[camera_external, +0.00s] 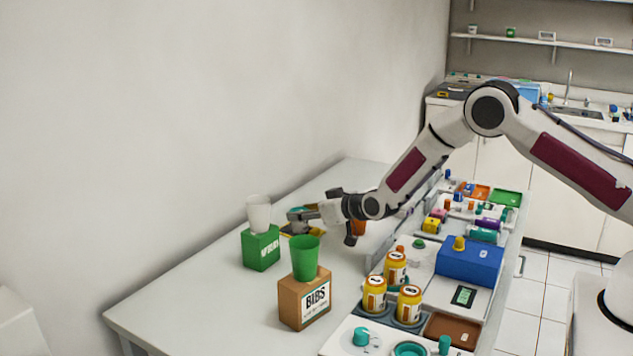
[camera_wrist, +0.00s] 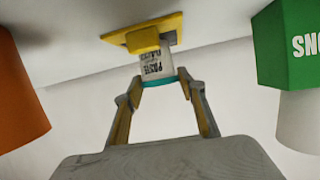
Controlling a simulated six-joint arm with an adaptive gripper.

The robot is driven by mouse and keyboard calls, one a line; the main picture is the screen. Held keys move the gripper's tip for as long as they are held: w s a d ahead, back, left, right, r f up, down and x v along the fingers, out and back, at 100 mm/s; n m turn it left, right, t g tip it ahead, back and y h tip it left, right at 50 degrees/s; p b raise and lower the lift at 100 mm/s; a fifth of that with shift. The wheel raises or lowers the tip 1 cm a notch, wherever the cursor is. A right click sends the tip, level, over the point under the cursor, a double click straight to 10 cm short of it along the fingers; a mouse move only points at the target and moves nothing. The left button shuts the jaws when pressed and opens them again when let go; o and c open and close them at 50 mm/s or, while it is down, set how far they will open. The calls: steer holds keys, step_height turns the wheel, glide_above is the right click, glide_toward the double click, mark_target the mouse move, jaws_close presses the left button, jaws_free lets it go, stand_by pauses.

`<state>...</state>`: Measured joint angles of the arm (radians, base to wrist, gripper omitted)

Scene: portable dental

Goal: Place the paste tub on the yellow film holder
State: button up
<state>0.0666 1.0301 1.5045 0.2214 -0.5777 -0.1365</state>
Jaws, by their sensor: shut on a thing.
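My gripper (camera_external: 303,215) reaches out level over the table. It is shut on the paste tub, a small white tub with dark lettering and a teal lid (camera_external: 297,210). In the wrist view, my gripper (camera_wrist: 158,84) has one finger on each side of the tub (camera_wrist: 155,68), near the lid. The yellow film holder (camera_wrist: 168,33), a flat plate with a raised block, lies on the table by the tub's base. I cannot tell whether the tub touches it.
A green box (camera_external: 261,249) with a white cup (camera_external: 259,213) stands left of my gripper. A brown BIBS box (camera_external: 304,299) with a green cup (camera_external: 305,258) stands in front. An orange cup (camera_wrist: 18,95) is close on the other side. Yellow jars (camera_external: 375,294) stand at right.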

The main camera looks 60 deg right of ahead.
steer(key=o, duration=1.1)
steer(key=shift+f, duration=0.1)
steer(key=shift+r, duration=0.2)
steer(key=shift+v, duration=2.15)
steer(key=shift+s+r, duration=0.15)
steer(key=shift+r, duration=1.65)
steer(key=shift+s+r, duration=0.15)
steer(key=shift+r, duration=1.6)
